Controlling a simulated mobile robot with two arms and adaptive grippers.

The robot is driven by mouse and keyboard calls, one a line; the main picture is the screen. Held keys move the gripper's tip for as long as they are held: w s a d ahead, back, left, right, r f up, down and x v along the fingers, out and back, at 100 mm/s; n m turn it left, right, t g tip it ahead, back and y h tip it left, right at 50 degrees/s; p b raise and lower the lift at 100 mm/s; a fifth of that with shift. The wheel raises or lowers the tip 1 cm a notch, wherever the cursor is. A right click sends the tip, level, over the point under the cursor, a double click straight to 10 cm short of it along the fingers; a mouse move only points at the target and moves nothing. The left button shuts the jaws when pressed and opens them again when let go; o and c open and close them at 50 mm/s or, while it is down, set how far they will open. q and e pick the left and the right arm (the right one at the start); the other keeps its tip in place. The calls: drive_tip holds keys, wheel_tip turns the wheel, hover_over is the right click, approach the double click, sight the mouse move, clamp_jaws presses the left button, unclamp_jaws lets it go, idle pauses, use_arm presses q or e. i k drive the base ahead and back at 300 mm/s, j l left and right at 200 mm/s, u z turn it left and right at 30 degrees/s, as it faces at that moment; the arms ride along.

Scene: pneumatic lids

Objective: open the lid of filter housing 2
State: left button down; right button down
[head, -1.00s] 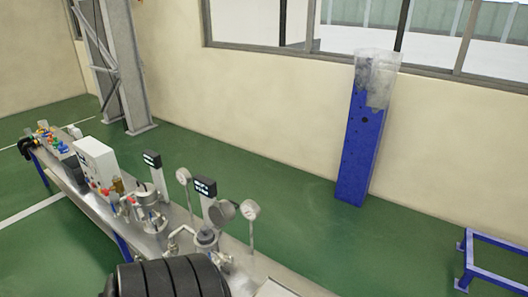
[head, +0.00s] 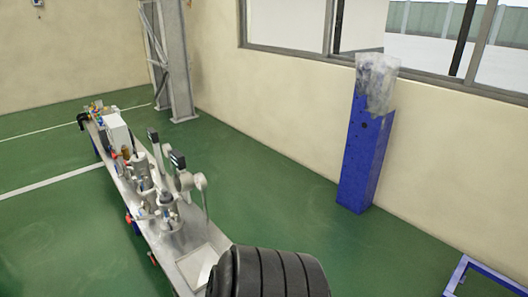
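Two small metal filter housings stand on a long narrow steel bench (head: 194,262). The nearer housing (head: 168,208) and the farther housing (head: 142,168) each have a dark-headed post close by. Their number labels are too small to read, so I cannot tell which is housing 2. Both look upright. Whether their lids are open is too small to tell. Neither of my grippers is in view.
Round gauges (head: 200,181) rise beside the nearer housing. A white box (head: 116,133) and coloured fittings stand farther along the bench. A blue pillar (head: 362,160) stands near the wall. Green floor (head: 270,195) between bench and wall is clear.

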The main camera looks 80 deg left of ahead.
sight(183, 182)
drive_tip(key=i+j+u, duration=0.15)
drive_tip(key=i+u, duration=0.7)
drive_tip(key=i+l+u, duration=0.1)
drive_tip(key=i+u, duration=0.35)
drive_tip(key=i+l+u, duration=0.25)
drive_tip(key=u, duration=0.2)
drive_tip(key=i, duration=0.1)
